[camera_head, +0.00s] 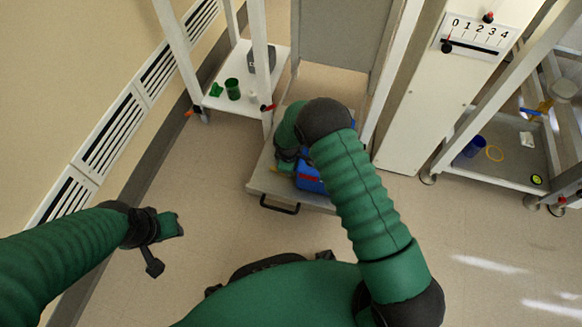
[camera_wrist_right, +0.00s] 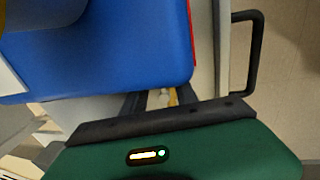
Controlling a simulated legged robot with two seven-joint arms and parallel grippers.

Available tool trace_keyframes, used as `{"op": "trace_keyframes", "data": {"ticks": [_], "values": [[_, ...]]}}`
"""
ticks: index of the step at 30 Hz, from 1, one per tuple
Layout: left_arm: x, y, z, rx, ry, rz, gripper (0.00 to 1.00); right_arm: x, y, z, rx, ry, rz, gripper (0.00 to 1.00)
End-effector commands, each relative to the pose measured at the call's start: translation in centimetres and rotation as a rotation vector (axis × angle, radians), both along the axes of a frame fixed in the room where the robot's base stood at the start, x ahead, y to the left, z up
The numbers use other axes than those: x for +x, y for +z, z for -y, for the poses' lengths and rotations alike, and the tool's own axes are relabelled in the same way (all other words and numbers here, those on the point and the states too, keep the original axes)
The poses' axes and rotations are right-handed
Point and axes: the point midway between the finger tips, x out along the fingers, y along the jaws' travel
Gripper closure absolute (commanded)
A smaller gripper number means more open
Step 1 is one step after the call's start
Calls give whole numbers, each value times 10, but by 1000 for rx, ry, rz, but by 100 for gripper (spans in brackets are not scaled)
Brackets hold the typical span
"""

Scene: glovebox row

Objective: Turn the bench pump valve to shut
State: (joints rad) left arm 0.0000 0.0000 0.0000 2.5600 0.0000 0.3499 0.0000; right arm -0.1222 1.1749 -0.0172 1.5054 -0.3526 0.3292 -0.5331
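No part that I can name for sure as the bench pump valve shows. A yellow fitting (camera_head: 562,88) stands on the right-hand rack, too small to identify. My right arm reaches over a low grey cart, and its gripper is mostly hidden behind the arm, beside a blue box (camera_head: 310,180). In the right wrist view the blue box (camera_wrist_right: 130,45) fills the upper left, and dark finger parts (camera_wrist_right: 158,100) show below it, with something pale between them. Whether they grip it is unclear. My left gripper (camera_head: 153,264) hangs over bare floor at the left, touching nothing visible.
The cart's black handle (camera_head: 280,207) faces me. A white panel carries a 0 to 4 scale (camera_head: 475,36) with red and black knobs. A left shelf holds a green cup (camera_head: 232,88). Floor at right is clear.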

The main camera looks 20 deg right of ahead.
Motion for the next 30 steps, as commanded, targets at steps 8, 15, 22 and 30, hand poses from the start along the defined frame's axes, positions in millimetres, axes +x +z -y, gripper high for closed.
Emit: {"op": "trace_keyframes", "data": {"ticks": [8, 15, 22, 30], "values": [[0, 0, 0, 0, 0, 0, 64, 0, 0, 0, 0, 0, 0, 93], [0, 0, 0, 0, 0, 0, 64, 0, 0, 0, 0, 0, 0, 100], [0, 0, 0, 0, 0, 0, 64, 0, 0, 0, 0, 0, 0, 100], [0, 0, 0, 0, 0, 0, 64, 0, 0, 0, 0, 0, 0, 100]]}}
